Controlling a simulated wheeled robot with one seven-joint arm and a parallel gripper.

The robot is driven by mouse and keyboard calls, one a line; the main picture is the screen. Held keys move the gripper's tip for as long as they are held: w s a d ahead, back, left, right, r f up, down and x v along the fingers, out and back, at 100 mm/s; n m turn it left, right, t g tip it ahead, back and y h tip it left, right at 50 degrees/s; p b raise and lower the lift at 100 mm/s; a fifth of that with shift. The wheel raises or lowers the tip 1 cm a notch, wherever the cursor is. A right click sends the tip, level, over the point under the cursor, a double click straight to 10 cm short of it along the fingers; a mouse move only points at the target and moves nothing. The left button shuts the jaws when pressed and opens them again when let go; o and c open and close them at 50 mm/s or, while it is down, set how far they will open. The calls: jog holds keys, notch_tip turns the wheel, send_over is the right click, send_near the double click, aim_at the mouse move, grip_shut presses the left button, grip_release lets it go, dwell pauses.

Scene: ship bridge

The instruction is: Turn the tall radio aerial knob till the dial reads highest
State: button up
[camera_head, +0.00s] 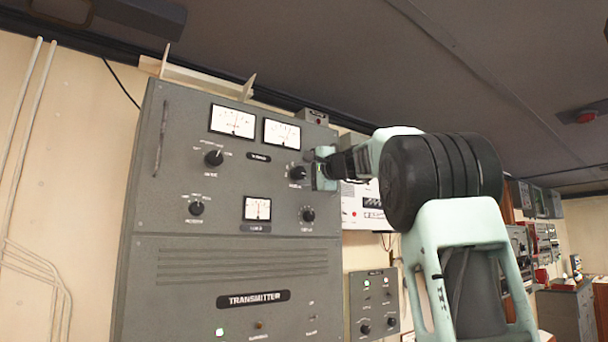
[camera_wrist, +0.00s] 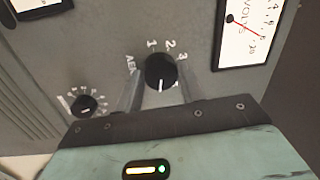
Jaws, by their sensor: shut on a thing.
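The tall dark aerial knob (camera_head: 297,172) is on the right side of the grey transmitter panel. In the wrist view the knob (camera_wrist: 160,70) has the numbers 1, 2 and 3 beside it, a partly covered label starting "AE", and a white pointer line facing my gripper. My gripper (camera_head: 313,171) reaches it from the right; its two fingers (camera_wrist: 160,91) are shut on the knob's sides. The upper right dial (camera_head: 282,133) is white with a needle; its reading is too small to tell. The wrist view shows part of this dial (camera_wrist: 246,36) with a red needle.
Another dial (camera_head: 232,121) sits at the upper left, and a smaller meter (camera_head: 257,208) lower down. Other knobs (camera_head: 213,158), (camera_head: 196,208) and (camera_head: 308,214) are nearby. A vertical handle (camera_head: 161,138) stands out at the panel's left. A white box (camera_head: 362,207) is behind my arm.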

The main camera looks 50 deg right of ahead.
jog(key=o, duration=1)
jog(key=shift+c, duration=0.2)
jog(key=s+a+b, duration=0.1)
jog(key=s+b, duration=0.1)
jog(key=s, duration=0.6)
jog(key=s+a+f+b, duration=0.1)
jog(key=s+b, duration=0.2)
jog(key=s, duration=0.6)
jog(key=shift+a+f, duration=0.2)
jog(key=shift+a, duration=0.15)
